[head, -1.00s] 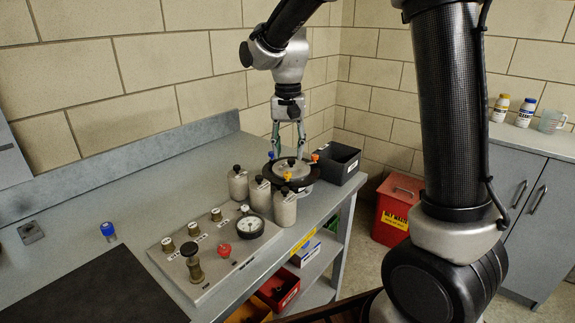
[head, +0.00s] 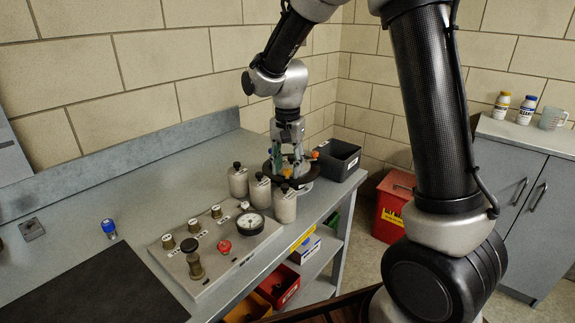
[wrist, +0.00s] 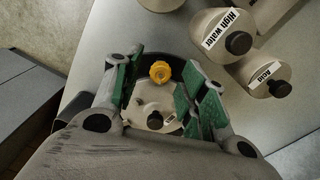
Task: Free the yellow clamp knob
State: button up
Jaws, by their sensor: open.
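In the head view the yellow knob (head: 287,172) is small, at the near side of the pot. My gripper (wrist: 155,78) is open, with its green-padded fingers to the left and right of the yellow knob and apart from it. In the head view my gripper (head: 287,168) points down over the pot and hides much of the lid.
Several capped canisters (head: 285,205) stand close in front of the pot. A panel with a gauge (head: 250,223) and knobs lies nearer. A dark bin (head: 337,158) stands right behind the pot.

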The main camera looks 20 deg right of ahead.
grip_shut()
dwell(0.3)
jog(key=n, duration=1.4)
jog(key=shift+a+n, duration=0.1)
jog(key=shift+n, duration=1.8)
